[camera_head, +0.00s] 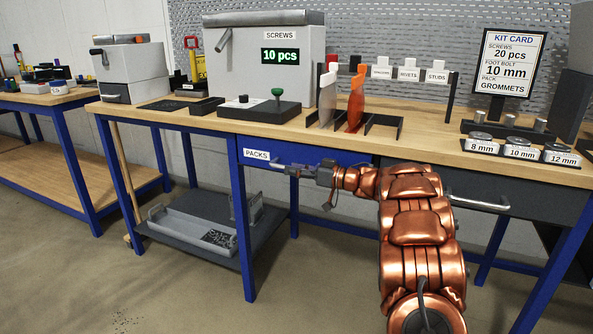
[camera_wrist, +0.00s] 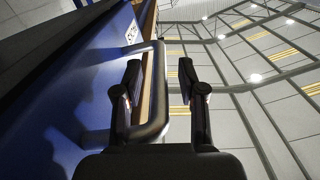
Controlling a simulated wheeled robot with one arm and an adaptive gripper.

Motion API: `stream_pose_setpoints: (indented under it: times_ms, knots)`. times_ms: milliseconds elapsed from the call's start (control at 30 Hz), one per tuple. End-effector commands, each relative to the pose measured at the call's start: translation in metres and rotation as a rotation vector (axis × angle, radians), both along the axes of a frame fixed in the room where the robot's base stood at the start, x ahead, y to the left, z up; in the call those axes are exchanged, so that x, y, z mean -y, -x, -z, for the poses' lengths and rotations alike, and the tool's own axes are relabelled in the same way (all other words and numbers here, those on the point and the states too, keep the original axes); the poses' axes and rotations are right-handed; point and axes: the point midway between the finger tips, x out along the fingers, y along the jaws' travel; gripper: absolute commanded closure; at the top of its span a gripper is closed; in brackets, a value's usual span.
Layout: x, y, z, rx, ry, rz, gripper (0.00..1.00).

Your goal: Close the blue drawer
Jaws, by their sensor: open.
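The blue drawer (camera_head: 318,154) sits under the front edge of the workbench, with a "PACKS" label at its left end. How far it stands out is hard to tell in the head view. My gripper (camera_head: 288,170) is at the drawer's front, level with its handle. In the wrist view the blue front (camera_wrist: 85,95) fills the left side, with the grey bar handle (camera_wrist: 158,85) standing out from it. My gripper (camera_wrist: 160,90) is open there. One finger is inside the handle loop and the other outside, with the bar between them. Contact with the bar cannot be told.
The wooden workbench (camera_head: 430,150) carries the screws bin (camera_head: 265,65), dividers and weights. A grey drawer (camera_head: 490,200) with a bar handle is to the right. A low shelf (camera_head: 205,235) with a tray is below left. The floor in front is clear.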

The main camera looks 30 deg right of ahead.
Motion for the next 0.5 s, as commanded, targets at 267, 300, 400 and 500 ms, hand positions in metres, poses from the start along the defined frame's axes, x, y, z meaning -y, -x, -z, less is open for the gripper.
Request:
stream_pose_setpoints:
  times_ms: [267,300,400,500]
  knots:
    - [0.012,0.014,0.0,0.0,-0.001,0.004,0.6]
    - [0.016,0.02,0.0,-0.001,-0.001,0.006,0.6]
    - [0.025,0.033,0.001,-0.001,-0.002,0.005,0.6]
    - [0.032,0.045,0.0,0.0,-0.003,0.002,0.6]
